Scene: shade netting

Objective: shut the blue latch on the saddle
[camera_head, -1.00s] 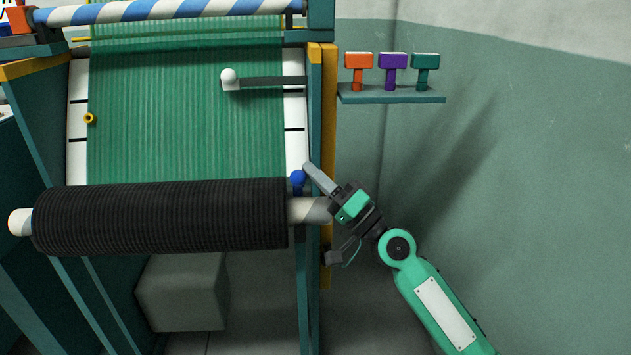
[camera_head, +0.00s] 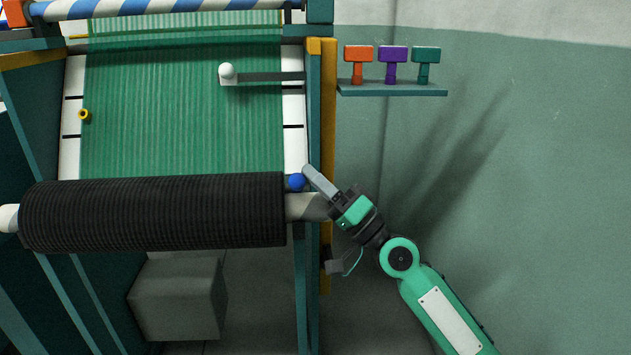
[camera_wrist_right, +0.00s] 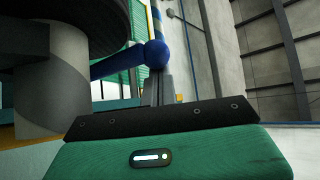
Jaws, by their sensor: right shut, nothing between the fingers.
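The blue latch (camera_head: 296,182) shows as a round blue knob at the right end of the black roll, by the bare roller shaft (camera_head: 305,207). In the right wrist view the latch (camera_wrist_right: 156,54) is a blue arm ending in a ball, lying against the shaft (camera_wrist_right: 56,85). My right gripper (camera_head: 307,170) is shut and empty, its fingertips just right of and above the knob. The saddle is mostly hidden behind the shaft and my gripper. My left gripper is out of view.
The black roll (camera_head: 150,213) spans the frame below the green netting (camera_head: 180,120). A yellow post (camera_head: 328,120) stands beside my right gripper. A shelf (camera_head: 392,90) with orange, purple and teal knobs is on the right wall. A grey block (camera_head: 178,300) sits below.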

